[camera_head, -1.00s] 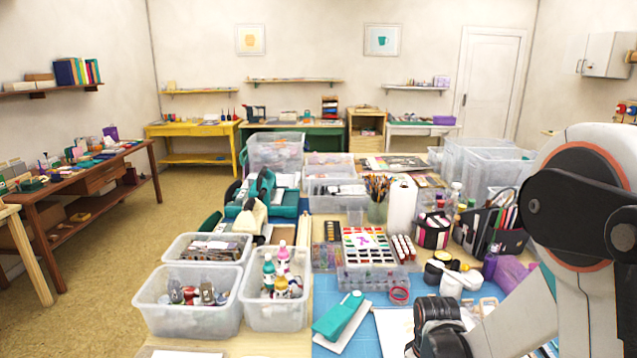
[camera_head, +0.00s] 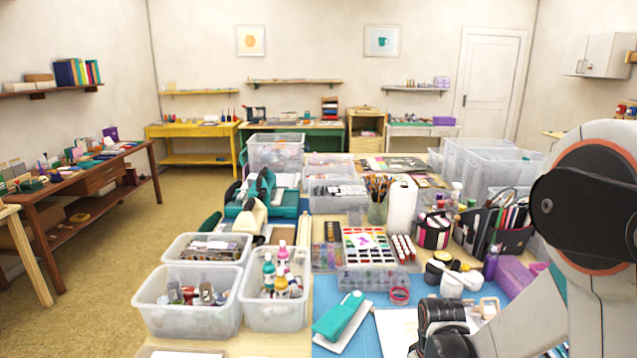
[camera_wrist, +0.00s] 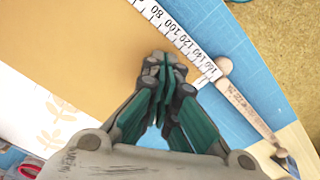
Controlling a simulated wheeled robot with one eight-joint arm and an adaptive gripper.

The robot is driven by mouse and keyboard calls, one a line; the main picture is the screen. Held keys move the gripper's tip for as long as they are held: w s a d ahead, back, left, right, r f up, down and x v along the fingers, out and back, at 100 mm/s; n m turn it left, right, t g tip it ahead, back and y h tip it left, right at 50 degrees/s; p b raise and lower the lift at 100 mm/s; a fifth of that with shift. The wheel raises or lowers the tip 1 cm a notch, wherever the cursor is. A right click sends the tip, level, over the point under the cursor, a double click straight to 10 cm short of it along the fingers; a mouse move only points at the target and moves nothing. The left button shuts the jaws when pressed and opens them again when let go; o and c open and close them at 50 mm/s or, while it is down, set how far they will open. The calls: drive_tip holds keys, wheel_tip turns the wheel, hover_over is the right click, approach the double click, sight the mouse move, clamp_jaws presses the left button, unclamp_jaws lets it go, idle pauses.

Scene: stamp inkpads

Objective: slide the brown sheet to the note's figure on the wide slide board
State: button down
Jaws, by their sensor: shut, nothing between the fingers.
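In the wrist view the brown sheet (camera_wrist: 90,50) fills the upper left. Its right edge runs along a white scale (camera_wrist: 180,40) with black figures; 80, 100, 120, 140 and 160 can be read. My gripper (camera_wrist: 166,68) is shut and empty, with its fingertips over the sheet's lower right part, close to the scale near 140 to 160. I cannot tell whether the tips touch the sheet. The note with the figure cannot be made out, and my gripper hides part of the sheet's lower edge. In the head view the fingertips are out of sight.
A wooden-handled tool (camera_wrist: 250,115) lies just right of the scale's end. A white sheet with leaf prints (camera_wrist: 40,115) is at the left. The blue mat (camera_wrist: 235,55) is bare beyond the scale. In the head view a teal stapler-like thing (camera_head: 340,316) and paint set (camera_head: 367,245) stand nearby.

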drive_tip(key=shift+s+d+f, duration=0.1)
drive_tip(key=shift+s, duration=0.05)
drive_tip(key=shift+s+d+b, duration=0.35)
drive_tip(key=shift+s+b, duration=0.05)
drive_tip(key=shift+s, duration=0.25)
idle(1.3)
drive_tip(key=shift+s+d+r, duration=0.15)
drive_tip(key=shift+r, duration=0.15)
idle(0.4)
drive_tip(key=shift+s+d+f, duration=0.1)
drive_tip(key=shift+s+d, duration=0.15)
drive_tip(key=shift+s, duration=0.2)
idle(1.1)
drive_tip(key=shift+r+p, duration=2.65)
drive_tip(key=shift+r, duration=0.85)
drive_tip(key=shift+r, duration=0.1)
